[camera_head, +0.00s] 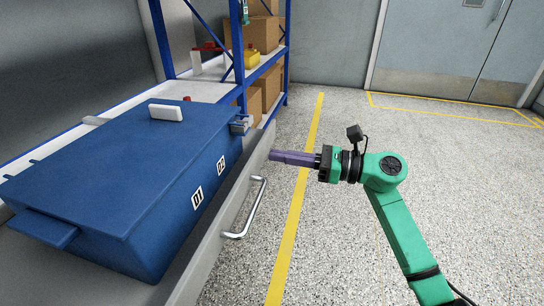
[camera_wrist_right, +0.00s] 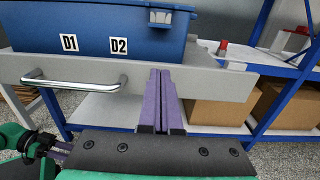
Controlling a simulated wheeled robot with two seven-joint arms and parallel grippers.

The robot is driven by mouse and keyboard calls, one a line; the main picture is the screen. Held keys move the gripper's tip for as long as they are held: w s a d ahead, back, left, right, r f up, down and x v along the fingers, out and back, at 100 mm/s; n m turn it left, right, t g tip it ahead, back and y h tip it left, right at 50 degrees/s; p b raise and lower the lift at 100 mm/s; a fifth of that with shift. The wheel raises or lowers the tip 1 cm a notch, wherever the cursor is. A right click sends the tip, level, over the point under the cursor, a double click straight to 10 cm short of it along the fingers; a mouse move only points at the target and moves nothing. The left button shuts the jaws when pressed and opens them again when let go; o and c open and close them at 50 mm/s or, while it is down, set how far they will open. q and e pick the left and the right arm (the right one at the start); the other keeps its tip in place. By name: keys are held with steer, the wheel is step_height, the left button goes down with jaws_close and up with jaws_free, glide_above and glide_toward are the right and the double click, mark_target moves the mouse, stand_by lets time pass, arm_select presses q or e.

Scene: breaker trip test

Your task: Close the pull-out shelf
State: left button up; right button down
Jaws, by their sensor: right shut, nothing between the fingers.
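The pull-out shelf is a grey tray with a tall front panel (camera_head: 236,196) and a metal bar handle (camera_head: 258,205). It stands out from the blue rack over the floor, and its panel also shows in the wrist view (camera_wrist_right: 215,84). A blue lidded box labelled D1 and D2 (camera_head: 130,150) rests on it. My right gripper (camera_head: 272,156) is shut and empty, its purple fingers pointing at the panel, beyond the handle in the head view. Contact with the panel is unclear. Part of my left gripper (camera_wrist_right: 58,148) shows at the wrist view's lower left; its jaw state is unclear.
Blue rack uprights (camera_head: 239,50) and shelves with cardboard boxes (camera_head: 262,34) stand behind. A yellow container (camera_head: 251,58) sits on a rack shelf. The speckled floor to the right, with yellow lines (camera_head: 297,200), is clear up to the grey double doors (camera_head: 445,45).

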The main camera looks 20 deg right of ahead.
arm_select(q)
steer(key=shift+f, duration=0.25)
arm_select(e)
steer(key=shift+x, duration=1.2)
steer(key=shift+a, duration=0.1)
